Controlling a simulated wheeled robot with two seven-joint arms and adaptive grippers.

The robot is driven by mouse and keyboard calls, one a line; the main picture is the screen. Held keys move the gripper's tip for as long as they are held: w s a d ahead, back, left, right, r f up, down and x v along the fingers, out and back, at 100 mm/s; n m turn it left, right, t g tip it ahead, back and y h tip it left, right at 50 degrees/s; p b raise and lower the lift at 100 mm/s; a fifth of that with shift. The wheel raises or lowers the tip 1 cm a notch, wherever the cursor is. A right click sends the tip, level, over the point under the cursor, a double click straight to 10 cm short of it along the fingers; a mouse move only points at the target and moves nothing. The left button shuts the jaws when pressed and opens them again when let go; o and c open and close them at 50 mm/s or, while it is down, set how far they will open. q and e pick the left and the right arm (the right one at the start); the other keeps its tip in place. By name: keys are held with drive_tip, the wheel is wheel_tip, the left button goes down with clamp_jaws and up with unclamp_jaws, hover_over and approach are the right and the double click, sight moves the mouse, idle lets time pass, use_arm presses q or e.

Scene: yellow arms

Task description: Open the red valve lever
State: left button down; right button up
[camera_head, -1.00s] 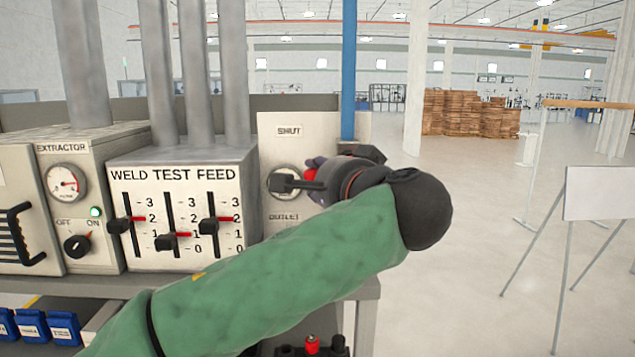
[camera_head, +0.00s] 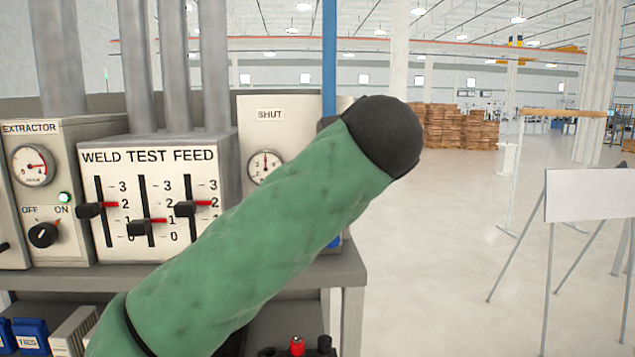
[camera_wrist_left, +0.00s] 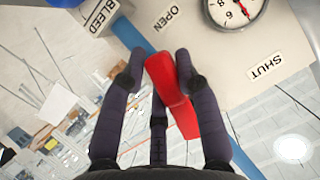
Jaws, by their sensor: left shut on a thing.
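The red valve lever (camera_wrist_left: 172,97) shows in the left wrist view, lying between the dark fingers of my left gripper (camera_wrist_left: 160,70), which is shut on it. The lever's upper end is near the OPEN label (camera_wrist_left: 167,18) on the pale panel (camera_wrist_left: 207,55). The SHUT label (camera_wrist_left: 267,67) is farther right on that panel, and also shows in the head view (camera_head: 270,114). In the head view my green-sleeved left arm hides the lever and the left gripper. The lever's pivot is not clearly visible. My right gripper is not in view.
A round gauge (camera_head: 265,166) is on the panel behind my arm. The slider box (camera_head: 160,185) and extractor box (camera_head: 45,190) stand to the left. A BLEED label (camera_wrist_left: 97,17) is near the gripper. Open floor lies right.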

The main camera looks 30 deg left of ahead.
use_arm(q)
drive_tip(key=shift+w+d+f+n+t+h+b, duration=0.1)
drive_tip(key=shift+w+d+n+t+h+b, duration=0.35)
drive_tip(key=shift+d+n+h+b, duration=0.5)
drive_tip(key=shift+a+n, duration=0.15)
drive_tip(key=shift+n, duration=0.1)
drive_tip(key=c, duration=1)
unclamp_jaws()
drive_tip(key=shift+w, duration=0.1)
drive_tip(key=shift+c, duration=0.2)
drive_tip(key=shift+o, duration=0.8)
drive_tip(key=shift+w+a, duration=0.1)
drive_tip(key=shift+y+p, duration=0.25)
drive_tip(key=shift+p, duration=0.1)
